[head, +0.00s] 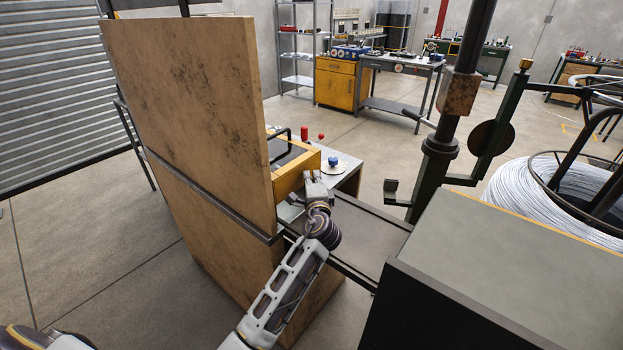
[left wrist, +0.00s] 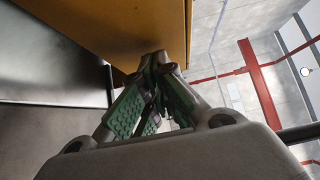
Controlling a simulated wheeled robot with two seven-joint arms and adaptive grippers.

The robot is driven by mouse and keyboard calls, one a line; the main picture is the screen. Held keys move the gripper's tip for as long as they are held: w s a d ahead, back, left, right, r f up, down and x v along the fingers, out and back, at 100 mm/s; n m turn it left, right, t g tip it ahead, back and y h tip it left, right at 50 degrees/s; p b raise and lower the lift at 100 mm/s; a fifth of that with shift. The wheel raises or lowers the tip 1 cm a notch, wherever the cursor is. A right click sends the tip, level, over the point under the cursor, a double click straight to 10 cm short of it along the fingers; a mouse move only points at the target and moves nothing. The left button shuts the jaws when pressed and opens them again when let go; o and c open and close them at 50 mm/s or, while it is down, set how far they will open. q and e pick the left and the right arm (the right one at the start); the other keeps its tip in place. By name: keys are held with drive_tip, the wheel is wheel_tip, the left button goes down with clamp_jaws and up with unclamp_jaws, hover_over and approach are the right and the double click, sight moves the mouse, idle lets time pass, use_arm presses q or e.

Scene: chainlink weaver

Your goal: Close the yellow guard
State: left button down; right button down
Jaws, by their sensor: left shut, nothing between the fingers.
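The yellow guard (head: 297,172) is a boxy yellow piece with a dark panel in its top and a black bar handle at its back. It sits behind the edge of a tall tan panel, which hides its left part. I cannot tell how far open it stands. My left gripper (head: 314,180) is shut and empty at the guard's right front side. In the left wrist view, the shut fingers (left wrist: 157,85) are close under a yellow surface (left wrist: 125,28), likely the guard; I cannot tell whether they touch. My right gripper is not in view.
The tall worn tan panel (head: 190,110) stands close on the left. A blue knob (head: 333,161) and red buttons (head: 304,133) are beyond the guard. A dark cabinet (head: 500,260), a post (head: 436,165) and a wire coil (head: 540,195) stand to the right.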

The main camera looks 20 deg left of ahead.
sight(298, 176)
use_arm(q)
drive_tip(key=a, duration=0.2)
drive_tip(key=w+a, duration=0.1)
drive_tip(key=w+a+p, duration=0.1)
drive_tip(key=a, duration=0.1)
drive_tip(key=shift+a, duration=0.3)
drive_tip(key=shift+w+a, duration=0.1)
drive_tip(key=shift+a, duration=0.2)
drive_tip(key=shift+r, duration=0.1)
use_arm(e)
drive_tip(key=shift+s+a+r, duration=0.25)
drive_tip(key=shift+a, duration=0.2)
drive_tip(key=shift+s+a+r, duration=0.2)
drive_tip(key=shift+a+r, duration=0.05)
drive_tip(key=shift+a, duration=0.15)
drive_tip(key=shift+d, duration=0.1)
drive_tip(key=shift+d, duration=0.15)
